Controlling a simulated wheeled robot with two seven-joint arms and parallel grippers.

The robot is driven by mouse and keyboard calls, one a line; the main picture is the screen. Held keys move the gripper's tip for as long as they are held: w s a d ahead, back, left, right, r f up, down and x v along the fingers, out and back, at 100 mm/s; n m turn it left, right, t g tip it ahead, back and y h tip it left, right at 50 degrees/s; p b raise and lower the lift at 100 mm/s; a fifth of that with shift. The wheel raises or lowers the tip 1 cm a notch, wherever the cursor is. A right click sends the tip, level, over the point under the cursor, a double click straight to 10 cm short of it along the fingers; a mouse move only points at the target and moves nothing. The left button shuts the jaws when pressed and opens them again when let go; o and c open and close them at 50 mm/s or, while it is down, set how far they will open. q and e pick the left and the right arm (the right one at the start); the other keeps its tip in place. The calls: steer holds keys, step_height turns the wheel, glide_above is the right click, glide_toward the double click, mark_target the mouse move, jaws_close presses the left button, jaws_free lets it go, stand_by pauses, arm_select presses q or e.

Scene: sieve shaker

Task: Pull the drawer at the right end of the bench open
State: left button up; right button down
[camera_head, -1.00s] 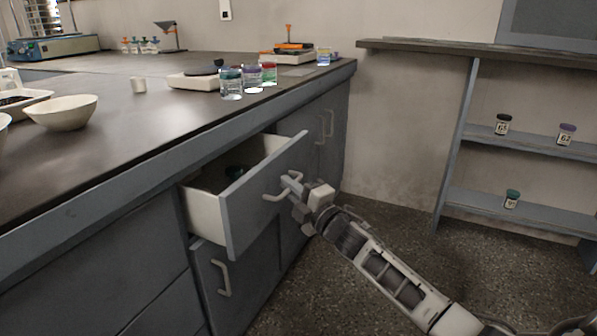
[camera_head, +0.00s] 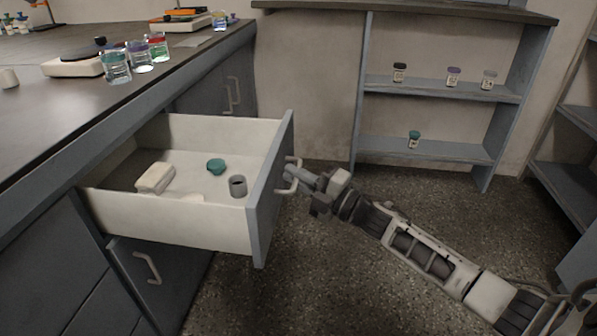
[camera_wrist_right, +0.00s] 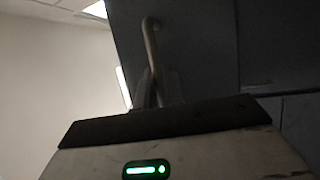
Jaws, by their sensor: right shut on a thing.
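The drawer (camera_head: 170,215) at the right end of the bench stands well open in the head view. Its white inside shows a folded pale cloth-like item (camera_head: 155,178), a teal lid (camera_head: 216,166) and a small grey cup (camera_head: 238,186). My right gripper (camera_head: 297,180) is shut on the drawer's handle (camera_head: 291,187), in front of the blue-grey drawer front (camera_head: 271,190). In the right wrist view the fingers (camera_wrist_right: 158,90) close around the bar handle (camera_wrist_right: 151,42). My left gripper is not in view.
The dark bench top (camera_head: 60,120) carries jars with coloured lids (camera_head: 117,68) and a white balance (camera_head: 80,66). A shelf unit (camera_head: 440,87) with several small jars stands at the back. The speckled floor right of the drawer is clear apart from my arm.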

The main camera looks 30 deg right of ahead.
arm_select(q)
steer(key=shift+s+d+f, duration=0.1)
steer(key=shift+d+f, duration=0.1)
arm_select(e)
steer(key=shift+s+d, duration=0.3)
steer(key=c, duration=1.8)
jaws_free()
arm_select(q)
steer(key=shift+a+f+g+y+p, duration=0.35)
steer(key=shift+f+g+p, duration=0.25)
steer(key=shift+p, duration=0.65)
arm_select(e)
steer(key=v, duration=1.6)
